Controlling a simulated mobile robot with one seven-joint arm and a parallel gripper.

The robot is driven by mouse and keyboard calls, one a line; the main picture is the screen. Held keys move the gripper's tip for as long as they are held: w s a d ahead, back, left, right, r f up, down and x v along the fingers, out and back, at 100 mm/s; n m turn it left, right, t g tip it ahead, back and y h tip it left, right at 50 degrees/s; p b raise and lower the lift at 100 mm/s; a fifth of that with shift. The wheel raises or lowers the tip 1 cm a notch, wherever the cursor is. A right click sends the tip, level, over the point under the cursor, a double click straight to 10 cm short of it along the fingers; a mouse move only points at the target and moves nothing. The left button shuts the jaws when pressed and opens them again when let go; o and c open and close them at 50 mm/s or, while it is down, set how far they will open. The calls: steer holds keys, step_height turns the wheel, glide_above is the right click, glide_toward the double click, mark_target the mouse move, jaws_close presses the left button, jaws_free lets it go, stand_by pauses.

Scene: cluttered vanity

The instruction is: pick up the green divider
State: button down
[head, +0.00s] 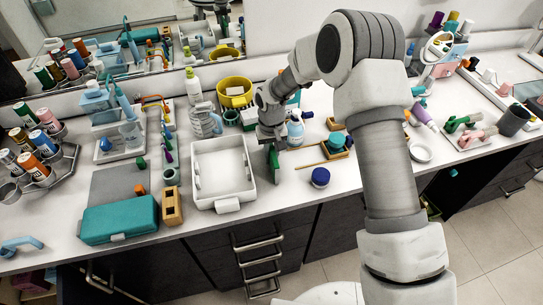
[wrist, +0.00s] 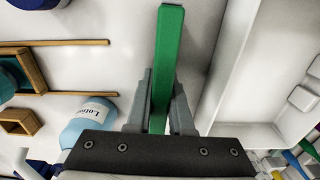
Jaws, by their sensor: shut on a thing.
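The green divider (head: 274,163) is a flat upright green strip at the right side of the white tray (head: 248,196). In the wrist view the divider (wrist: 167,55) runs up from between the two grey fingers. My gripper (head: 270,145) is shut on it, with a finger on either side; it also shows in the wrist view (wrist: 160,105). The white tray's wall (wrist: 232,65) is just right of the divider in the wrist view. I cannot tell whether the divider's lower edge touches the counter.
A lotion bottle (head: 296,130) stands close to the right of my gripper. A blue-lidded jar (head: 320,177) and a wooden stick (head: 310,164) are further right. A teal box (head: 118,219) and a wooden block (head: 172,207) lie left of the tray. Free counter shows in front of the divider.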

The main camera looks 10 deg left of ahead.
steer(key=shift+r, duration=0.55)
steer(key=r, duration=0.3)
steer(key=shift+s+d+r+b, duration=0.2)
steer(key=shift+d+r+b, duration=0.05)
steer(key=shift+d+b, duration=0.15)
steer(key=s+d+r, duration=0.5)
steer(key=d+r, duration=0.1)
steer(key=d, duration=0.3)
steer(key=shift+s+d+r+b, duration=0.15)
steer(key=shift+s+b, duration=0.15)
steer(key=shift+b, duration=0.1)
steer(key=c, duration=1.3)
jaws_free()
jaws_close()
